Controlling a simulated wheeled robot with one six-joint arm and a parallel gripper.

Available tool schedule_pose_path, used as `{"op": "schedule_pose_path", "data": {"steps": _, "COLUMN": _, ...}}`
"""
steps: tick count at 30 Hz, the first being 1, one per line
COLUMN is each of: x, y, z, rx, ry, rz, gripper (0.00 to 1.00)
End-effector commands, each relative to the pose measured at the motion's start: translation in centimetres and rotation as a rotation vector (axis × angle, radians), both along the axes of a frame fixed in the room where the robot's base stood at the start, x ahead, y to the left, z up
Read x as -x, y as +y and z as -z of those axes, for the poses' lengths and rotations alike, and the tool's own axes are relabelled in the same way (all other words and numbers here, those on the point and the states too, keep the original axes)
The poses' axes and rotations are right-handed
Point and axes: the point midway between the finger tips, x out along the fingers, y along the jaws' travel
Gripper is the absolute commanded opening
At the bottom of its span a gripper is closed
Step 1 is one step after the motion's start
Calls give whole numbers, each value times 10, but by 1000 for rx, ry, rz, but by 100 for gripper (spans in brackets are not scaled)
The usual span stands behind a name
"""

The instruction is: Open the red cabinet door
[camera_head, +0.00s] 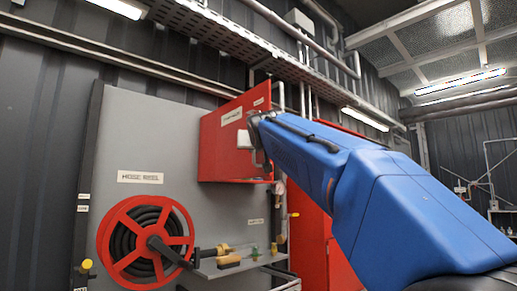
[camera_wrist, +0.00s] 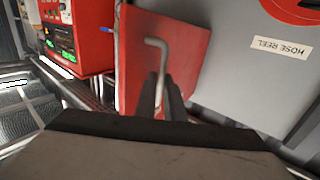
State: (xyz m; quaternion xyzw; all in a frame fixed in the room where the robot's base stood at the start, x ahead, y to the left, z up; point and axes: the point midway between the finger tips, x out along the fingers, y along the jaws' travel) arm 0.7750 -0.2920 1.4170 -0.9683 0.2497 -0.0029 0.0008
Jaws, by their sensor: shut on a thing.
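The red cabinet (camera_head: 218,150) is on the grey wall panel, left of my arm in the head view. In the wrist view, which is upside down, a red door panel (camera_wrist: 190,55) fills the middle. A bent grey handle (camera_wrist: 155,43) stands out in front of it. My gripper (camera_wrist: 163,82) is shut on this handle, which runs down between the two dark fingers. In the head view my gripper (camera_head: 256,155) is at the cabinet's right side, partly hidden by my blue arm. I cannot tell how far the door stands open.
A red hose reel (camera_head: 147,243) is on the panel at lower left, under a HOSE REEL sign (camera_head: 140,177). A shelf (camera_head: 235,268) with small fittings stands below the cabinet. A tall red cabinet (camera_head: 308,232) is behind my arm. A red control box (camera_wrist: 80,35) shows in the wrist view.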

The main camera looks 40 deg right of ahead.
Motion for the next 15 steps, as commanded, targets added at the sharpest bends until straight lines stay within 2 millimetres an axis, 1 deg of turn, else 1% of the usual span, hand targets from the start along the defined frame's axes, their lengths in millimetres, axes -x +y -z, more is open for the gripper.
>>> {"op": "schedule_pose_path", "data": {"steps": 1, "x": -7, "y": -2, "z": 10, "rx": -7, "ry": 18, "rz": 1, "gripper": 0}}
{"op": "schedule_pose_path", "data": {"steps": 11, "x": -6, "y": -2, "z": 10, "rx": -8, "ry": 18, "rz": 2, "gripper": 0}}
{"op": "schedule_pose_path", "data": {"steps": 12, "x": -6, "y": -2, "z": 10, "rx": -8, "ry": 18, "rz": 2, "gripper": 14}}
{"op": "schedule_pose_path", "data": {"steps": 13, "x": -6, "y": -2, "z": 10, "rx": -8, "ry": 18, "rz": 2, "gripper": 21}}
{"op": "schedule_pose_path", "data": {"steps": 14, "x": -6, "y": -2, "z": 9, "rx": -7, "ry": 18, "rz": 2, "gripper": 28}}
{"op": "schedule_pose_path", "data": {"steps": 15, "x": -5, "y": -2, "z": 8, "rx": -7, "ry": 15, "rz": 2, "gripper": 28}}
